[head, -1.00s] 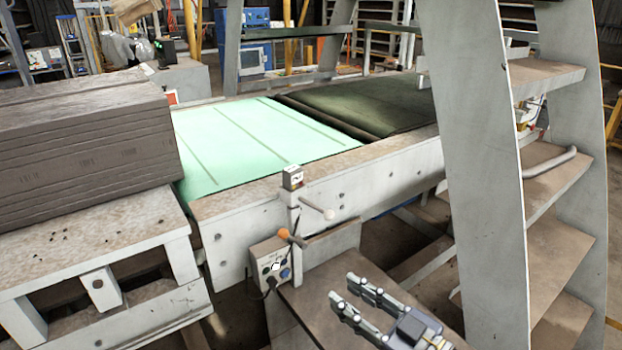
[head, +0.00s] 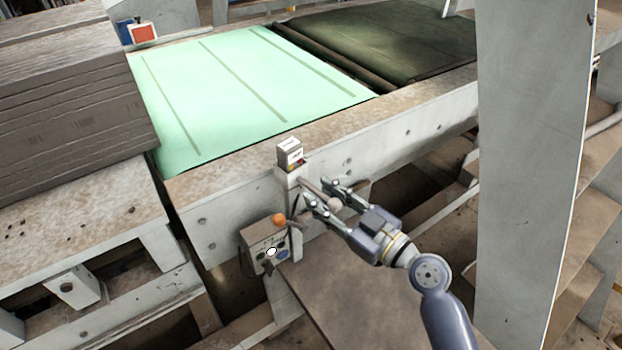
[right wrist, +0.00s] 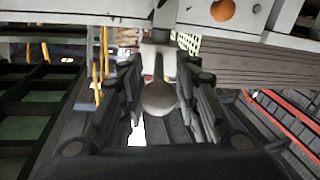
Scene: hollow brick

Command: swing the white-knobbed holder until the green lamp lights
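The white-knobbed holder is a short bar on the post at the belt frame's side. Its pale round knob (head: 334,204) sits between the fingers of my right gripper (head: 319,191). In the right wrist view the knob (right wrist: 160,98) is centred, with a finger on each side and small gaps, so the gripper is open around it. The bar's far part is partly hidden by the fingers. A small lamp box (head: 289,152) tops the post, with small red and yellowish spots at its lower edge; I cannot make out a lit green lamp. My left gripper is not in view.
An orange knob (head: 279,220) on a lever stands just left of the gripper, above a grey control box (head: 265,247) with buttons. The green belt (head: 240,90) lies behind. A large grey upright (head: 530,160) stands at right. A stack of brown slabs (head: 70,100) is at left.

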